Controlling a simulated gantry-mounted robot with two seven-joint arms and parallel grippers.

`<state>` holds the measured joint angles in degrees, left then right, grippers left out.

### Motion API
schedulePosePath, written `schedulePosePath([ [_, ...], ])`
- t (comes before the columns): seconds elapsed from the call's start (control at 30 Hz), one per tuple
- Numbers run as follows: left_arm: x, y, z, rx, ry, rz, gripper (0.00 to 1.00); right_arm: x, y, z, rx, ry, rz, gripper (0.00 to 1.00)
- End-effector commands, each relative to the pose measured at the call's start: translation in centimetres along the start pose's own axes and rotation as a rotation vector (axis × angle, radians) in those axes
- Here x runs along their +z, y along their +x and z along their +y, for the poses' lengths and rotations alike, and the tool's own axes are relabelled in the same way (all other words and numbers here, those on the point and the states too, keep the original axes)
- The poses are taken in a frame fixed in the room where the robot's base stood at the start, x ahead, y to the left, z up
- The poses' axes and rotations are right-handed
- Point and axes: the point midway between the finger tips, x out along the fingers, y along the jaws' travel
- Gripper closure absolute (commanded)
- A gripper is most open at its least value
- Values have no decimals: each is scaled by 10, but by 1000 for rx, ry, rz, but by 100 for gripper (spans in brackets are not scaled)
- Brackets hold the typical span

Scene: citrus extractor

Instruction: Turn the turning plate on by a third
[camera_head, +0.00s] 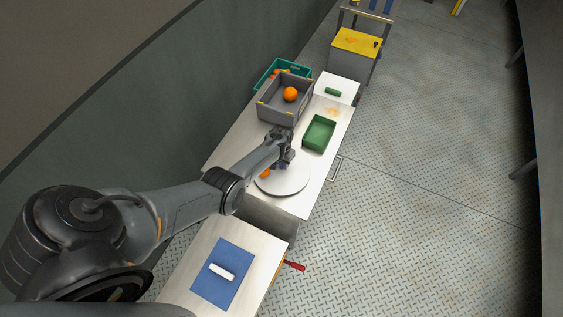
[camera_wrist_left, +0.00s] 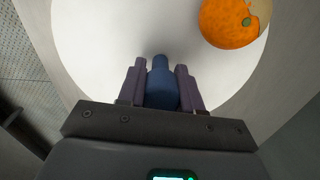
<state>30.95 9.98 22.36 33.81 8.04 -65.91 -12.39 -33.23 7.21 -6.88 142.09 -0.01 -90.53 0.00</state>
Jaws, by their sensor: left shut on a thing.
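The turning plate (camera_head: 283,185) is a round pale disc on the steel table, below my left gripper in the head view. It also fills much of the left wrist view (camera_wrist_left: 110,40). My left gripper (camera_head: 287,165) is over the plate. In the left wrist view its two fingers (camera_wrist_left: 161,85) are shut on a blue upright peg (camera_wrist_left: 161,75), which shows between them. An orange (camera_wrist_left: 229,22) lies on the plate at the upper right of the wrist view, and it shows partly in the head view (camera_head: 265,173). My right gripper is not in view.
A grey crate (camera_head: 264,108) with an orange (camera_head: 291,94) stands beyond the plate, before a teal crate (camera_head: 258,82). A green tray (camera_head: 319,133) sits to the right of my gripper. A blue mat (camera_head: 215,287) with a white block (camera_head: 222,271) lies on the nearer table.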

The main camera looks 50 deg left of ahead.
Motion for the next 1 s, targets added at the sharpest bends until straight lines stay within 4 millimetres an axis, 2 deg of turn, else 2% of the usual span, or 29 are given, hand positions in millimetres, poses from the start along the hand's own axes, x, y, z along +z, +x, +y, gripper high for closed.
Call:
schedulePosePath([
  [0.4,2,4,-2,-2,-198,2,100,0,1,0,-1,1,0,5],
  [0.97,1,4,-3,-3,-229,4,100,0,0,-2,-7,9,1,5],
  [1.0,1,4,-3,-4,-228,4,59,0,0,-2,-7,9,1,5],
])
